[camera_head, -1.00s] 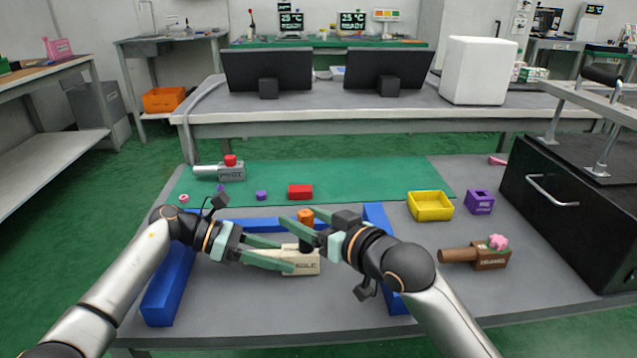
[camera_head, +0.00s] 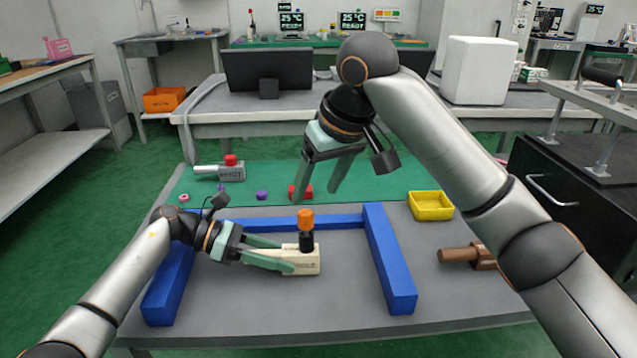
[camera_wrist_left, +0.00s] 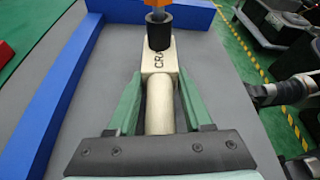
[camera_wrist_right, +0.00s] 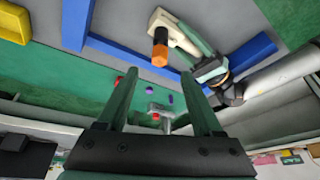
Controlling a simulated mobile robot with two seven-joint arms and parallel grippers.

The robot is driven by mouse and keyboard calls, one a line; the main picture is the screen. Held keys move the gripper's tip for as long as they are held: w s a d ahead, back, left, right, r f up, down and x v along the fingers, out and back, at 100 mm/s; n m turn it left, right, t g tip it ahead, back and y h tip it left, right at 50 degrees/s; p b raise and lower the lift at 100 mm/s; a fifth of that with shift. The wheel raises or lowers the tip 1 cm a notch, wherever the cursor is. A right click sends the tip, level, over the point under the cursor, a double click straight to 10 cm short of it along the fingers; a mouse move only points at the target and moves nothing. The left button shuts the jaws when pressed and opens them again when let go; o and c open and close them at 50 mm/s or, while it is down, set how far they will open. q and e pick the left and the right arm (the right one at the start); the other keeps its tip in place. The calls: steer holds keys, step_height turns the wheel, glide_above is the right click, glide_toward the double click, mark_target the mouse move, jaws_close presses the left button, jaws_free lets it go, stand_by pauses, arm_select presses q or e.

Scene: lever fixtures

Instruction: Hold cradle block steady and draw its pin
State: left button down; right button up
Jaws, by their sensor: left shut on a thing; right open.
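The cream cradle block (camera_head: 308,266) sits on the grey table inside the blue frame, its cylindrical handle (camera_wrist_left: 160,108) towards my left arm. A black collar (camera_head: 306,242) stands on its far end, with the orange pin head (camera_head: 305,219) upright above it. My left gripper (camera_head: 284,257) is shut on the handle, with a finger along each side in the left wrist view. My right gripper (camera_head: 318,196) is open and empty, raised above and behind the block, apart from the pin. In the right wrist view the orange pin head (camera_wrist_right: 159,56) lies beyond the fingers.
Blue bars (camera_head: 388,262) border the block on the left, back and right. A red-topped grey PIVOT fixture (camera_head: 232,171), small purple and red pieces and a yellow bin (camera_head: 430,206) stand farther back. A brown-handled fixture (camera_head: 460,255) is right, partly hidden by my right arm.

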mark_target(301, 225)
steer(key=x, duration=1.2)
steer(key=shift+s, duration=0.1)
jaws_close()
stand_by(0.7)
steer(key=shift+r, duration=0.1)
